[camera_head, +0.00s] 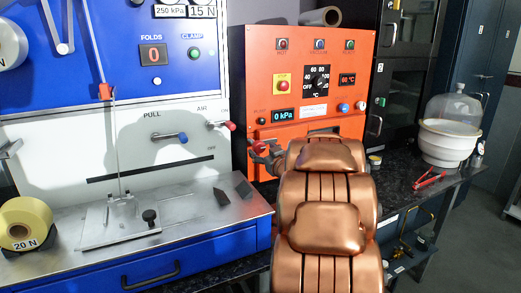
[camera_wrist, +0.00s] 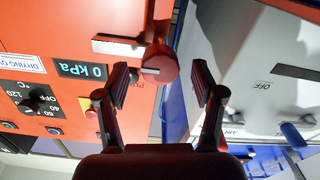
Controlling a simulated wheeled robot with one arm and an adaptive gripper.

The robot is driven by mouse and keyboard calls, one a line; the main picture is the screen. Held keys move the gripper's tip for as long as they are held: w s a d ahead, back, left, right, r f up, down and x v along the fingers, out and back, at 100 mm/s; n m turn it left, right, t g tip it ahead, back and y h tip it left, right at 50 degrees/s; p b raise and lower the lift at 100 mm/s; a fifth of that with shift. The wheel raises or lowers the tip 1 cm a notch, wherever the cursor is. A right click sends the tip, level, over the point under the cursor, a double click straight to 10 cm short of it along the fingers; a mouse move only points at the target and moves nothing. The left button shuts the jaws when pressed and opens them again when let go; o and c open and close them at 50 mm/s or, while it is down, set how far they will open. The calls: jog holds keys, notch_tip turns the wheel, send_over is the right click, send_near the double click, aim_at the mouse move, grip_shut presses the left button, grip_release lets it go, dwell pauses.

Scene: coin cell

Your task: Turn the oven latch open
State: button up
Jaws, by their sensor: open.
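The orange oven (camera_head: 350,42) stands at the centre of the head view, and its orange front fills the left of the wrist view (camera_wrist: 60,25). The oven latch has a red round knob (camera_wrist: 160,63) with a pale metal bar (camera_wrist: 118,46) beside it. The red knob also shows in the head view (camera_head: 259,147), at the oven's lower left. My gripper (camera_wrist: 161,84) is open, with one finger on each side of the knob in the wrist view. I cannot tell whether a finger touches it. In the head view my arm hides much of the oven's lower front and part of my gripper (camera_head: 268,154).
A blue and white machine (camera_head: 190,125) with levers stands close on the left of the oven. A yellow tape roll (camera_head: 28,222) sits at its front left. Red-handled pliers (camera_head: 430,181) and a glass-domed vessel (camera_head: 450,130) are on the dark counter at right.

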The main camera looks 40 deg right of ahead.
jog(key=shift+x, duration=1.1)
grip_shut()
